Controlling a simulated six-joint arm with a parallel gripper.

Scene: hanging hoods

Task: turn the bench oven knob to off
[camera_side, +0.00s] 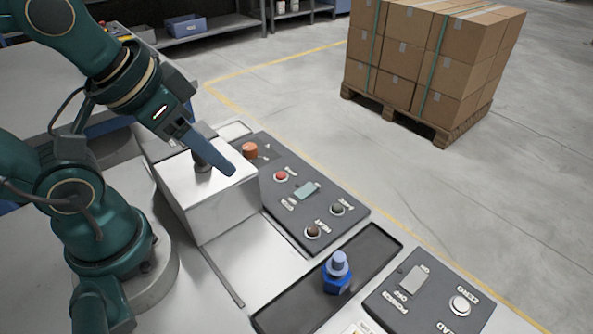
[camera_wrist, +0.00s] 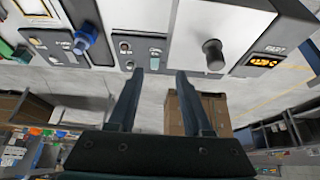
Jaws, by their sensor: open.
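A bare metal box (camera_side: 195,200), which looks like the bench oven, carries a dark upright knob (camera_side: 202,158). In the wrist view the knob (camera_wrist: 213,54) stands out from the metal face (camera_wrist: 228,24), with an orange-lit display (camera_wrist: 264,61) beside it. Its dial marking cannot be read. My gripper (camera_wrist: 160,73) is open and empty, its two long fingers apart. In the wrist view the knob is to the right of both fingertips, not between them. In the side view one finger of my gripper (camera_side: 231,171) reaches over the box close to the knob, partly hiding it.
A blue bottle-like object (camera_side: 338,274) stands in a black tray (camera_side: 378,243). Another panel (camera_side: 386,283) lies to the front right. Stacked cartons (camera_side: 420,55) stand on the floor behind.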

